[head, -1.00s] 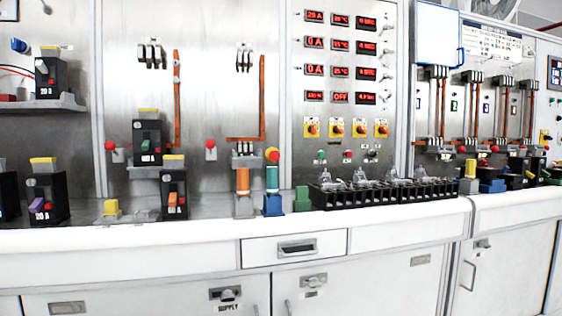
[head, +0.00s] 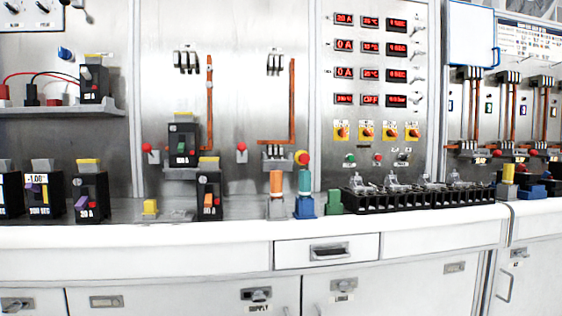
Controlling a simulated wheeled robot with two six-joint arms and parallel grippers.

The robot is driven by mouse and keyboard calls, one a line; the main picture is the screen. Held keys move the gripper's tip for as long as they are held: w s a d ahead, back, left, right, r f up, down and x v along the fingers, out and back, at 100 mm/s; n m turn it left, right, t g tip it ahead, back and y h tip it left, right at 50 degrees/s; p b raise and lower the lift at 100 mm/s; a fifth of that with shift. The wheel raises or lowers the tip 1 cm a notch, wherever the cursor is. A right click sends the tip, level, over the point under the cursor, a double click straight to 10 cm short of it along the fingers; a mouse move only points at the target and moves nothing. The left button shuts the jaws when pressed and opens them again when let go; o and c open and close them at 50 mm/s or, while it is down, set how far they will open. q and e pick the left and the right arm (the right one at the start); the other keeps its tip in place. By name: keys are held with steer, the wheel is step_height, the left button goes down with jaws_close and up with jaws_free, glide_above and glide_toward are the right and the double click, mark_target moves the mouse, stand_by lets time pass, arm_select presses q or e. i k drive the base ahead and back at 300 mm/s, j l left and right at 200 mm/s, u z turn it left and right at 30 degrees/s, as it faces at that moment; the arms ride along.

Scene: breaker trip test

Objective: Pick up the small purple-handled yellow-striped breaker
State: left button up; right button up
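A black breaker (head: 91,194) with a purple handle, a yellow top band and a label that looks like 20 A stands upright on the worktop at the left in the head view. Left of it is another black breaker (head: 42,192) with a purple handle, but its top is grey. Its label is only partly readable. Neither of my grippers is in view.
A black breaker with an orange handle (head: 208,192) and a yellow block (head: 150,208) stand to the right. A shelf (head: 70,112) with another breaker (head: 95,82) overhangs the left. A black terminal strip (head: 420,197) lies right of centre. The worktop's front strip (head: 150,236) is clear.

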mark_target(95, 185)
steer(key=j+u, duration=0.1)
steer(key=u, duration=1.1)
